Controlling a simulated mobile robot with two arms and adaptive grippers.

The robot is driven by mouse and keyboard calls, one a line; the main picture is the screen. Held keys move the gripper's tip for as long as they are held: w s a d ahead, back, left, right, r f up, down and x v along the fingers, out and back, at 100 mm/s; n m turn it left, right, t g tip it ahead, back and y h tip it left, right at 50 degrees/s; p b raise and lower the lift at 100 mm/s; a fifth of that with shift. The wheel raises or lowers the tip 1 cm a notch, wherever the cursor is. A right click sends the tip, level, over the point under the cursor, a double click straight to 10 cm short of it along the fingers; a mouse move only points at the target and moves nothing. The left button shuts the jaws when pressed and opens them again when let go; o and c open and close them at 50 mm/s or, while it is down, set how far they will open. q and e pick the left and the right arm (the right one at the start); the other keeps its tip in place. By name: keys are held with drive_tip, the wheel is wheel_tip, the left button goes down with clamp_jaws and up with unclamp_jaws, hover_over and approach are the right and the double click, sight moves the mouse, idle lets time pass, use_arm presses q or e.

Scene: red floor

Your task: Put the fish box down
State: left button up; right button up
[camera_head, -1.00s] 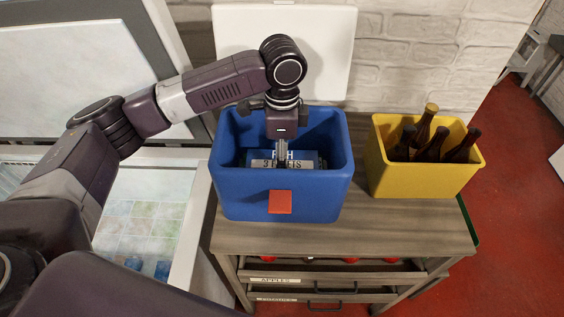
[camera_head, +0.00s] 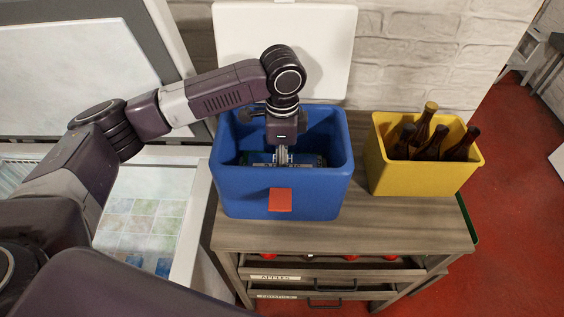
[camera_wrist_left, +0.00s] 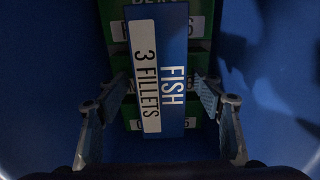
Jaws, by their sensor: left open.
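The fish box is blue with a white label reading "FISH" and "3 FILLETS". In the left wrist view the fish box (camera_wrist_left: 174,100) lies slightly askew on top of several green boxes (camera_wrist_left: 198,54) inside the blue bin (camera_head: 232,190). My left gripper (camera_head: 283,160) reaches down into the bin in the head view. In the left wrist view its fingers (camera_wrist_left: 158,100) are open, one on each side of the fish box, with a gap to it. In the head view the bin's front wall and my gripper hide most of the fish box. My right gripper is not in view.
A yellow bin (camera_head: 418,180) with several brown bottles (camera_head: 430,135) stands right of the blue bin on a wooden cabinet (camera_head: 400,235). An open freezer (camera_head: 145,210) is at the left. The bin walls surround my gripper closely.

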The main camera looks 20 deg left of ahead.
use_arm(q)
wheel_tip(320, 180, up, 12)
drive_tip(key=b, duration=0.2)
drive_tip(key=shift+r, duration=0.15)
idle(0.7)
